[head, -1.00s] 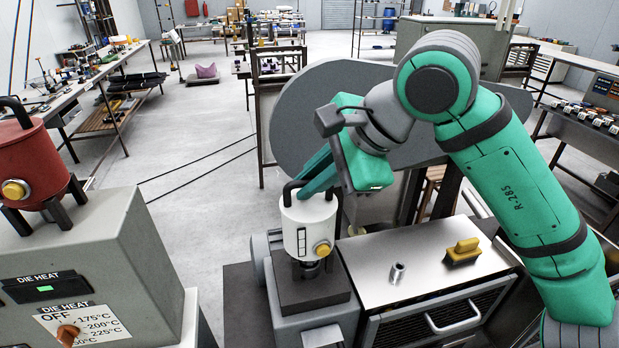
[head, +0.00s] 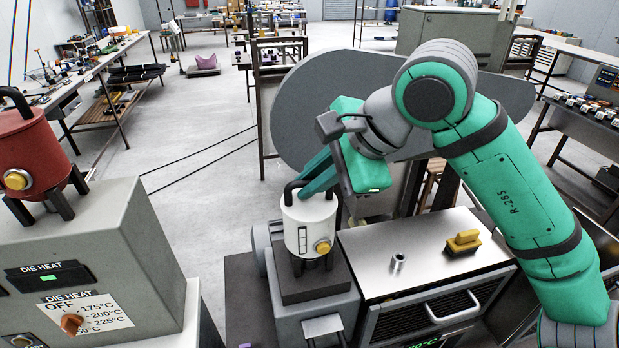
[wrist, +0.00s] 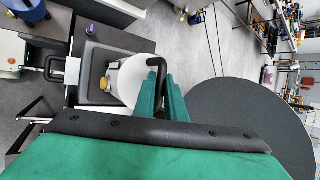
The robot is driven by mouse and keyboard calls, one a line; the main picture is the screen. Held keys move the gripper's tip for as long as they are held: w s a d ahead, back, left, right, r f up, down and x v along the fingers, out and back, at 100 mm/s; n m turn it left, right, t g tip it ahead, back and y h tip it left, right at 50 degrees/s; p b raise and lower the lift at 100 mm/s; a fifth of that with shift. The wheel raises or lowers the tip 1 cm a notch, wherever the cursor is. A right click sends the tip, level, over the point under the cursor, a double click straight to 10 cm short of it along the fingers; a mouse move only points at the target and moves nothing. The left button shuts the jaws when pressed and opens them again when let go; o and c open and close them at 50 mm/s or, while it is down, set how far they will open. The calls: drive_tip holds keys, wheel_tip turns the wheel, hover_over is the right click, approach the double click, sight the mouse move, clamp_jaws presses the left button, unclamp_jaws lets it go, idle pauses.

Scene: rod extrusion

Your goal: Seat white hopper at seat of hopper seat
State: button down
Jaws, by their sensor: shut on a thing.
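The white hopper (head: 309,222) has a black handle, a yellow knob and short dark legs. It stands upright over the dark square top of a grey block (head: 313,285), which I take for the hopper seat. Its legs appear to meet that top, but I cannot tell whether it is fully down. My gripper (head: 302,188) is shut on the handle from above and behind. In the wrist view the green fingers (wrist: 163,98) close on the black handle, with the hopper's white body (wrist: 125,80) beside them. The seat's opening is hidden under the hopper.
A red hopper (head: 33,150) stands on the grey die heat box (head: 90,270) at left. A steel-topped cabinet (head: 400,235) on the right carries a small metal nozzle (head: 398,262) and a yellow-handled brush (head: 463,242). A large grey disc (head: 300,110) stands behind my arm.

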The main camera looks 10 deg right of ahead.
drive_tip(key=shift+f, duration=0.1)
drive_tip(key=c, duration=1.7)
unclamp_jaws()
drive_tip(key=shift+c, duration=0.2)
drive_tip(key=v, duration=1)
drive_tip(key=shift+s+r, duration=0.2)
drive_tip(key=shift+r, duration=0.1)
drive_tip(key=shift+d, duration=0.1)
